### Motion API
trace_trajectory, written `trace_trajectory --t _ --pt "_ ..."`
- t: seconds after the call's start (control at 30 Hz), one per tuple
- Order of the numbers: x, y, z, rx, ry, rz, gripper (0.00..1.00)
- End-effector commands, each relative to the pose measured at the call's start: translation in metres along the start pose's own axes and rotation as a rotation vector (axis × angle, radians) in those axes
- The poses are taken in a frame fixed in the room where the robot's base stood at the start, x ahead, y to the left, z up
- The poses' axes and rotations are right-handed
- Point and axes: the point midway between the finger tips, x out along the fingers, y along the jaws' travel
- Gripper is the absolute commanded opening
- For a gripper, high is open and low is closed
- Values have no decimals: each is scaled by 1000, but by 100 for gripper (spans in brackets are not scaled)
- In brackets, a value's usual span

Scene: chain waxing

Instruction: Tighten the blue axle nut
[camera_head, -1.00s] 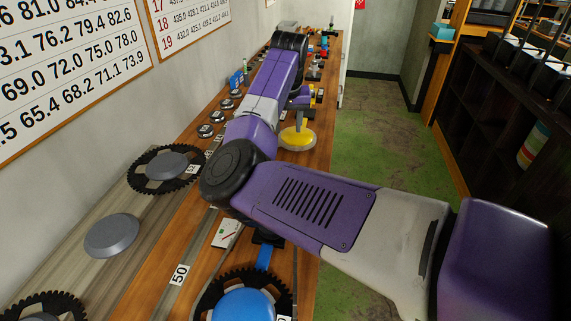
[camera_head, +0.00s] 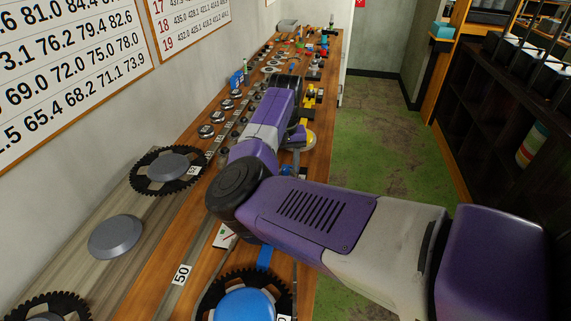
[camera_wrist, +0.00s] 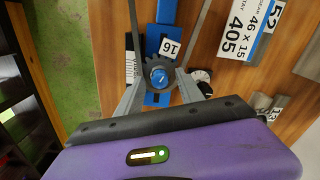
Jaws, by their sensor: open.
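The blue axle nut (camera_wrist: 159,77) shows in the wrist view, a round blue knob with a pale slot, in front of a small dark sprocket on a blue bar (camera_wrist: 157,101). My gripper (camera_wrist: 160,84) is open, with one grey finger on each side of the nut. Whether the fingertips touch it I cannot tell. In the head view my arm hides the fingers, and a small blue piece (camera_head: 287,171) shows just beside the wrist; I cannot tell whether it is the nut.
A black-and-white knob (camera_wrist: 202,77) sits close to the right finger. In the head view, a yellow disc (camera_head: 309,138) lies partly behind the wrist, and a large blue-hubbed sprocket (camera_head: 244,303) stands near the front.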

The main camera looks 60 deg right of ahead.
Motion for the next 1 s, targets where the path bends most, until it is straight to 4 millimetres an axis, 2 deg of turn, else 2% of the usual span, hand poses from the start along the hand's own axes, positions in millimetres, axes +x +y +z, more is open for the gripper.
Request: trace_trajectory --t 0.27,0.4,0.5,0.77,1.0 --pt "2 0 0 0 1 0 42" --pt "2 0 0 0 1 0 15" --pt "2 0 0 0 1 0 0" --pt "1 0 0 11 1 0 0" --pt "1 1 0 100 -1 2 0"
